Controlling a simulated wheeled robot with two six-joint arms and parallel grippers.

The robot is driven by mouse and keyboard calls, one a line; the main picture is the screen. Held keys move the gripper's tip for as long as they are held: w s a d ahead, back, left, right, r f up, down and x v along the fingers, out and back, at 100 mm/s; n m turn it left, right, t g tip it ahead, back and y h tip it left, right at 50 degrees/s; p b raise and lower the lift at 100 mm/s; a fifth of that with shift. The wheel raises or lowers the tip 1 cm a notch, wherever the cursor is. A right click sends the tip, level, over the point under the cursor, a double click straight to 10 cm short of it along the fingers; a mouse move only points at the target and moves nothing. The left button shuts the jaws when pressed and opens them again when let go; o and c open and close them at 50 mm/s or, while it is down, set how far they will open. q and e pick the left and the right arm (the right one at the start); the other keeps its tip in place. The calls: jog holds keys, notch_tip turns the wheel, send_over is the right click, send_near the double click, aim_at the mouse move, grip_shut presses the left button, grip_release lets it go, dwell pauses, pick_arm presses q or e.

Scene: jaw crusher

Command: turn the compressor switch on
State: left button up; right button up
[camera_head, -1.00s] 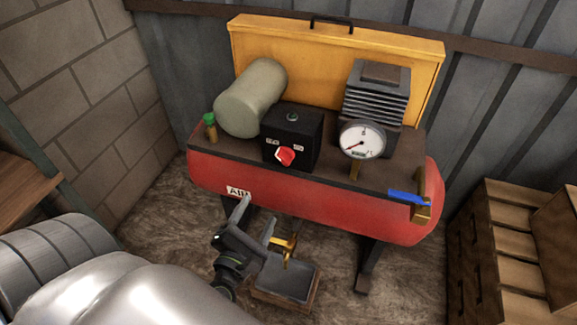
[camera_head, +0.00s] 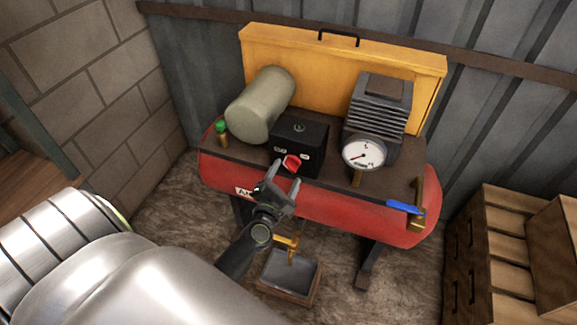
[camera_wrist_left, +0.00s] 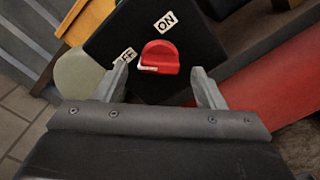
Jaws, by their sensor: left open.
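The compressor switch is a red knob (camera_head: 291,164) on the front of a black box (camera_head: 312,136), which stands on the red air tank (camera_head: 330,201). My left gripper (camera_head: 284,174) is open just in front of the knob. In the left wrist view the red knob (camera_wrist_left: 160,57) sits a little beyond and between the two spread fingertips (camera_wrist_left: 158,78), with no clear contact. An ON label (camera_wrist_left: 165,21) is above the knob and an OFF label (camera_wrist_left: 124,57), partly hidden by a finger, is to its left. The knob's white mark points toward OFF. My right gripper is not in view.
A pressure gauge (camera_head: 364,154) stands right of the black box, and a beige cylinder (camera_head: 261,104) left of it. A blue lever (camera_head: 404,207) is at the tank's right end. A grey tray (camera_head: 290,274) sits on the floor below. Wooden drawers (camera_head: 495,250) stand at the right.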

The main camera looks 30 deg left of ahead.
aim_at(291, 165)
pick_arm(q)
jog(key=shift+x, duration=1.4)
jog(key=shift+c, duration=0.2)
jog(key=c, duration=0.9)
